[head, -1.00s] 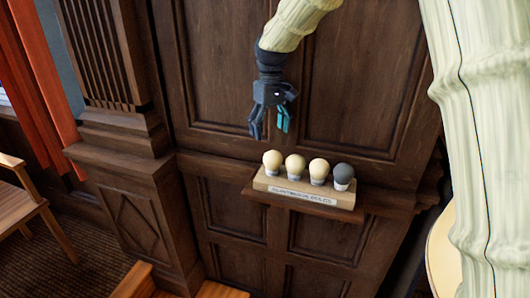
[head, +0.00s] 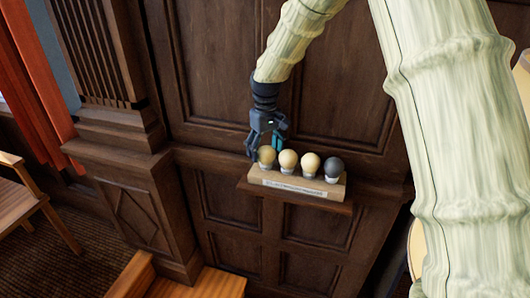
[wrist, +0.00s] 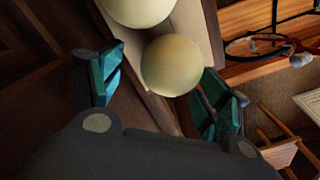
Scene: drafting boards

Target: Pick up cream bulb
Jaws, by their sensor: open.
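Several bulbs stand upright in a row on a labelled wooden holder (head: 318,188). Three are cream: the leftmost cream bulb (head: 266,156), the middle cream bulb (head: 288,160) and the right cream bulb (head: 310,162). A dark grey bulb (head: 334,167) stands at the right end. My gripper (head: 266,146) is open, just above and around the leftmost cream bulb in the head view. In the wrist view, that cream bulb (wrist: 172,66) sits between the teal fingertips (wrist: 165,85), apart from the left one and close to the right one. A second cream bulb (wrist: 138,8) is beyond it.
The holder rests on a narrow wooden ledge (head: 300,203) along the dark panelled wall (head: 340,60). A panelled pillar (head: 120,180) projects at left. A wooden chair (head: 25,200) stands at the far left.

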